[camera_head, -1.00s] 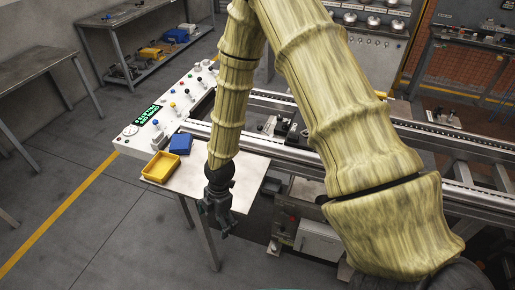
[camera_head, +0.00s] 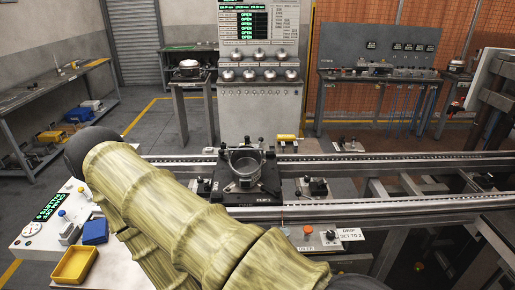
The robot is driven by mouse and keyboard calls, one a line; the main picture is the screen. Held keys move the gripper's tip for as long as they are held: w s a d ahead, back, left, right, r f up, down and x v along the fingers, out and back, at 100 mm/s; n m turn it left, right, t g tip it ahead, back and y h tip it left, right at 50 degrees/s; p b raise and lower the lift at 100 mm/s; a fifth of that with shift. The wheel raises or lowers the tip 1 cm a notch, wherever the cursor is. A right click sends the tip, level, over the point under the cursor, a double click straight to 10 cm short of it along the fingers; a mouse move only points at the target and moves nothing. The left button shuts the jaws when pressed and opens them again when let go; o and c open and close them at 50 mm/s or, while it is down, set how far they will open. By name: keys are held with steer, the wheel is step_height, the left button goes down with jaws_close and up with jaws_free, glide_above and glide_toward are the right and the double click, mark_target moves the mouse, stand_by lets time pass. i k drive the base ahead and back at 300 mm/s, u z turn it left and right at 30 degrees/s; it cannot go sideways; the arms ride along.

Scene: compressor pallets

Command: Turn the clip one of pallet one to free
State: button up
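A dark pallet (camera_head: 262,197) sits on the conveyor rails near the middle of the view. A round grey metal housing (camera_head: 246,168) stands upright on it. Small dark clips stand around the housing, one at its left (camera_head: 223,150) and one behind it to the right (camera_head: 261,143). They are too small to read whether they are turned in or free, and I cannot tell which is clip one or whether this is pallet one. My arm crosses the lower left of the view. My gripper is out of the picture.
Conveyor rails (camera_head: 400,160) run across the view. A yellow bin (camera_head: 75,265) and a blue bin (camera_head: 95,231) stand at the lower left beside a button panel (camera_head: 38,230). A cabinet with metal domes (camera_head: 258,110) stands behind.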

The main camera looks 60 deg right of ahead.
mark_target(277, 191)
steer(key=u, duration=0.85)
steer(key=i, duration=0.95)
steer(key=z, duration=3.35)
